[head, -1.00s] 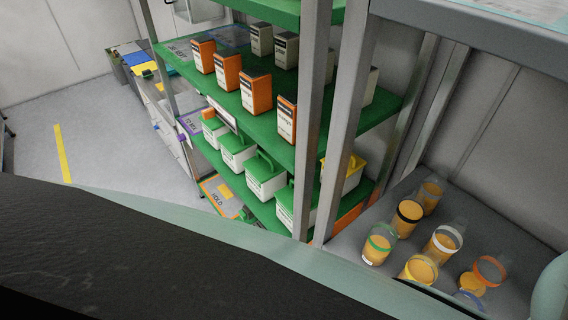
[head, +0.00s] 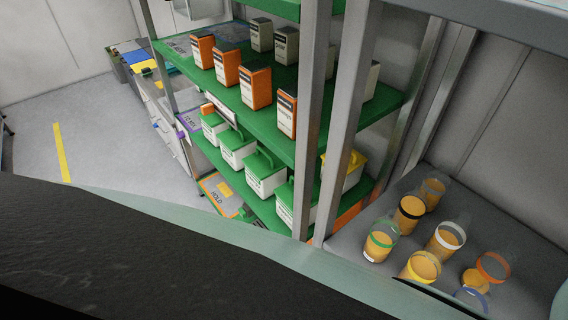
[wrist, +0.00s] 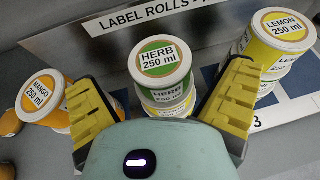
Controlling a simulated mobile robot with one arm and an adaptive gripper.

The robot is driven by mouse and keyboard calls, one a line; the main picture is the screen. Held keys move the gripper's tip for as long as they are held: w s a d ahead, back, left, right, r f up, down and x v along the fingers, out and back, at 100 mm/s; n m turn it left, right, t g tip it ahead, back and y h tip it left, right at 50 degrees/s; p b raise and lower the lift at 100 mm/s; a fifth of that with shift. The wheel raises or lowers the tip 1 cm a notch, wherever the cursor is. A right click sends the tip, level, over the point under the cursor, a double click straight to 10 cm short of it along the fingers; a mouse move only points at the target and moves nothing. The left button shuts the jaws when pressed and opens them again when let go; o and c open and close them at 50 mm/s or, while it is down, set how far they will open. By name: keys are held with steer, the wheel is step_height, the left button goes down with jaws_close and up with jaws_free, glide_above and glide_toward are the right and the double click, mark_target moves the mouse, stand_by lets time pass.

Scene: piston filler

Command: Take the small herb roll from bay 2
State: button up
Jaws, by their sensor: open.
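The herb roll (wrist: 160,60) has a green-bordered top label reading "HERB 250 ml". The lower part of the stack is hidden behind my gripper's body, and no bay number 2 shows. The head view shows neither my gripper nor the rolls.
A mango roll (wrist: 40,95) stands left, close to the left finger. Lemon rolls (wrist: 275,35) are stacked right, close to the right finger, near a mark "3". A sign (wrist: 130,20) reading "LABEL ROLLS" is behind. The head view shows a green shelf rack (head: 220,85) and several jars (head: 410,212).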

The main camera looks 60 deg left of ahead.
steer(key=shift+b+x, duration=0.7)
steer(key=shift+x, duration=0.4)
steer(key=shift+w, duration=0.35)
steer(key=shift+c, duration=0.3)
steer(key=shift+s, duration=0.1)
steer(key=c, duration=1.3)
